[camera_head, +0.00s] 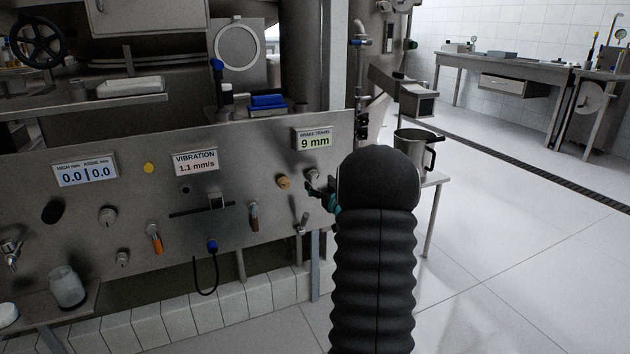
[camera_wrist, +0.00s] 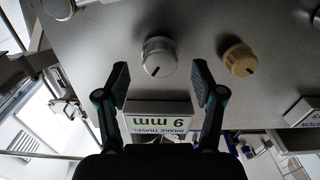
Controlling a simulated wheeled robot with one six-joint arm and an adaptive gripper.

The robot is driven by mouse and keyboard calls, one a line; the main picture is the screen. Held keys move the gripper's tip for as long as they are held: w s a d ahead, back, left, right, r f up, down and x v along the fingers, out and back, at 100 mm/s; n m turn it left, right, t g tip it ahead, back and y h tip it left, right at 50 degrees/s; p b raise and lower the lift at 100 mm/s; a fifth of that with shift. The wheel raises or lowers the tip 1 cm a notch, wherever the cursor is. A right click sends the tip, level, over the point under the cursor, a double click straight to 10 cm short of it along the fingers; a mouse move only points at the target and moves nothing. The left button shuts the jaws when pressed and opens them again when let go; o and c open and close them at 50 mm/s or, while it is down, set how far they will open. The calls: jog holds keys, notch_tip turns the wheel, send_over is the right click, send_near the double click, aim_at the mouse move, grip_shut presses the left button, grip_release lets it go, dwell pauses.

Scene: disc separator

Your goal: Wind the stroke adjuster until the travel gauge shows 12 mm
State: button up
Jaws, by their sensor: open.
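The travel gauge (camera_head: 313,139) on the steel panel reads 9 mm. It also shows upside down in the wrist view (camera_wrist: 159,119). Below it in the head view is a grey knob (camera_head: 312,175), partly covered by my gripper; no label on it is readable. In the wrist view this knob (camera_wrist: 158,56) has a dark pointer line and lies just ahead of the gap between my fingertips. My gripper (camera_wrist: 160,73) is open and empty, its fingers to either side of the knob's line and apparently not touching it. My arm hides part of the panel's right end.
A tan knob (camera_wrist: 239,60) sits close beside the grey one, also in the head view (camera_head: 283,182). A lever (camera_head: 302,224) and a brown-handled lever (camera_head: 254,215) are below. A metal jug (camera_head: 412,150) stands right of my arm. The right floor is clear.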

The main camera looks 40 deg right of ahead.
aim_at(316, 180)
jog(key=shift+x, duration=1.85)
jog(key=shift+c, duration=0.3)
jog(key=c, duration=1.1)
